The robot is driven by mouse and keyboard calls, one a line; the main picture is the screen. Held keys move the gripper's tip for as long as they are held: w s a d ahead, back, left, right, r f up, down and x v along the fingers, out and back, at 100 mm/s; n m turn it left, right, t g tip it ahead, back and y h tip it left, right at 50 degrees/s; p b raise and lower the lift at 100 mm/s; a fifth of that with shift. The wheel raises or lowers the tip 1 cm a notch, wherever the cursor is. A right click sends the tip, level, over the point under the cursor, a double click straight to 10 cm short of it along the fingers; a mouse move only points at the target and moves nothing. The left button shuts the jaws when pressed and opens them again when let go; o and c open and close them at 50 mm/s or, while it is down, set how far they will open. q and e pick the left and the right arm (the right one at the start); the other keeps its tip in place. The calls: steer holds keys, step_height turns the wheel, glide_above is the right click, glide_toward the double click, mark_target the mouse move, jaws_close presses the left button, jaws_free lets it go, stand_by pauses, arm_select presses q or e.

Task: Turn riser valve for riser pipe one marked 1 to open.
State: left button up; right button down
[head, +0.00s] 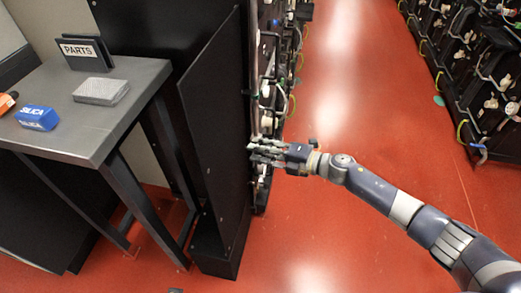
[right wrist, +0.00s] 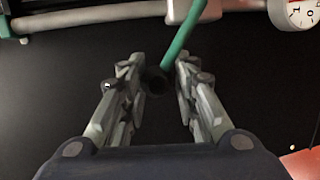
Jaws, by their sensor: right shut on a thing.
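My right gripper (head: 262,151) reaches in from the right to the edge of the battery rack. In the right wrist view its two fingers (right wrist: 157,88) are shut on the dark round end of a green lever (right wrist: 178,50). The lever runs up to a pale horizontal pipe (right wrist: 110,17) at the top of that view. I cannot read a riser number on the pipe or lever, nor tell the valve's setting. The lever is too small to make out in the head view. My left gripper is not in view.
A white dial (right wrist: 297,12) is at the wrist view's top right. A black panel (head: 222,140) stands left of my right gripper. A grey table (head: 125,110) holds a PARTS holder (head: 85,52), grey block (head: 101,91) and blue SILICA box (head: 37,118). The red aisle (head: 345,90) is clear.

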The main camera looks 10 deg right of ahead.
steer(key=shift+w+d+r, duration=0.2)
steer(key=shift+w+r, duration=0.2)
steer(key=shift+r, duration=0.05)
steer(key=c, duration=1.3)
jaws_free()
steer(key=shift+s+f, duration=0.1)
steer(key=shift+f, duration=0.05)
steer(key=shift+s, duration=0.1)
steer(key=v, duration=1.2)
steer(key=shift+a, duration=0.1)
steer(key=shift+c, duration=0.3)
